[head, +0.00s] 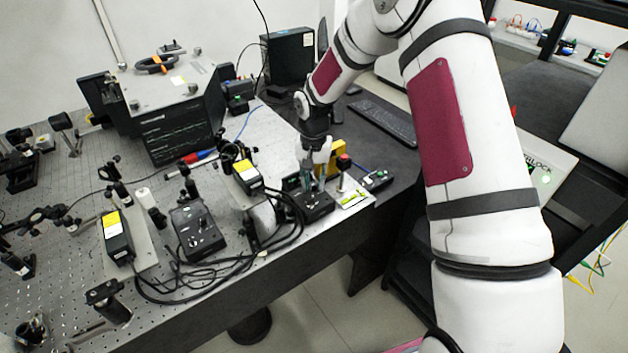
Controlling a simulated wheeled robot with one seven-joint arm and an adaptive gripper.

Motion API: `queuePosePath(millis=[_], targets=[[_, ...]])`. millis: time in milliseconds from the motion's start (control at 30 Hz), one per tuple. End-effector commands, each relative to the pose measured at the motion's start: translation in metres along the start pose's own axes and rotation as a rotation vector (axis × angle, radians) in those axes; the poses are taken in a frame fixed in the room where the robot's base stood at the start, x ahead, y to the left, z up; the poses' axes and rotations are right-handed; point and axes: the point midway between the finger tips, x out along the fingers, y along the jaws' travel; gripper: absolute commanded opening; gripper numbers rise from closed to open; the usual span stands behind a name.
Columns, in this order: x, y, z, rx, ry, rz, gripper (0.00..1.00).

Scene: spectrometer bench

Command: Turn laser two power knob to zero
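Two black laser control boxes with small knobs stand near the front of the optical bench. One control box (314,204) is at the right, below my gripper (312,178). The other control box (199,232) is further left. No label telling which is laser two can be read. My gripper points down just above the back of the right box, beside its small display. It partly covers that area. Contact with a knob and the opening between the fingertips are too small to make out.
Laser heads with yellow labels stand beside the boxes, one at the left (116,238) and one near the middle (247,178). Black cables (215,265) loop along the front. A red-topped post (343,172) and a yellow block (333,155) stand close right of my gripper.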

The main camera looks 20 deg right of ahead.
Motion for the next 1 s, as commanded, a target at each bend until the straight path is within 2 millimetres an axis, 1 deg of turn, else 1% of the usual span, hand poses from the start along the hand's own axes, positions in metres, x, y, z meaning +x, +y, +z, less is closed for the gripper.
queuePosePath(millis=[167,267,300,667,867,1000], targets=[[-0.0001,-0.0001,-0.0002,0.000,0.000,0.000,0.24],[-0.0002,-0.0001,-0.0001,0.000,0.000,0.000,0.03],[-0.0003,-0.0001,-0.0001,0.000,0.000,0.000,0.00],[-0.0004,-0.0007,-0.0004,-0.032,0.000,-0.001,0.00],[-0.0002,-0.0012,-0.0006,-0.135,0.001,-0.001,0.00],[-0.0001,-0.0013,-0.0009,-0.237,0.001,-0.001,0.00]])
